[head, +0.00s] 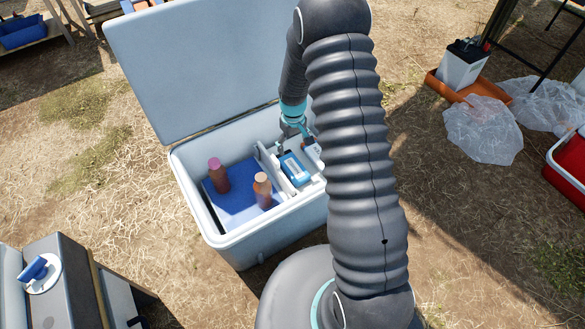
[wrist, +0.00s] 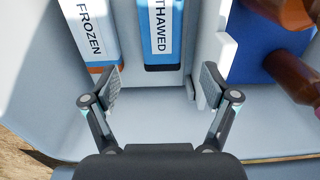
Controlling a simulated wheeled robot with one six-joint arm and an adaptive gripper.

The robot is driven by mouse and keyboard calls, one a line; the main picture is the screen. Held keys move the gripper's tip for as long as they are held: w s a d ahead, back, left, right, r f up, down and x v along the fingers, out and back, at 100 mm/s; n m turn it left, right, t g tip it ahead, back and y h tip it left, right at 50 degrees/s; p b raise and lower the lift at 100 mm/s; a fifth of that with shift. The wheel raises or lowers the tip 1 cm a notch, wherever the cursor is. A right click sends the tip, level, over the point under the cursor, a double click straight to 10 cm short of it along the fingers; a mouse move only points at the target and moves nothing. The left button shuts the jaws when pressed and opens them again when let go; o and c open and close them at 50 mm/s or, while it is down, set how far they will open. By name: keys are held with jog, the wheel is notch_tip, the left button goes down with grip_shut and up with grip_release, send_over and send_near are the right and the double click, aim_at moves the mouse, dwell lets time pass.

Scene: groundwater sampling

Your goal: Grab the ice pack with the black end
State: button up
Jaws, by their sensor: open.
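The ice pack with the black end (wrist: 162,25) is blue with a white label reading THAWED. It also shows in the head view (head: 295,169), lying in a side compartment of the open cooler. A second ice pack (wrist: 93,28), labelled FROZEN, lies beside it and has an orange-brown end. My gripper (wrist: 160,82) is open and empty. In the wrist view its fingers stand apart, on either side of the black end but short of it in the picture. I cannot tell the height gap. In the head view my gripper (head: 295,138) is over the packs' compartment.
The cooler (head: 235,237) has its lid (head: 190,65) raised at the back. A white divider (head: 271,172) separates the packs from a blue-lined side with two brown bottles, one (head: 219,178) and another (head: 263,191). The divider's clip stands close to my right-hand finger in the wrist view.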

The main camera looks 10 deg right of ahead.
aim_at(292, 166)
notch_tip(292, 166, down, 12)
jog(key=shift+a+r, duration=0.15)
jog(key=c, duration=1.2)
jog(key=shift+r, duration=0.1)
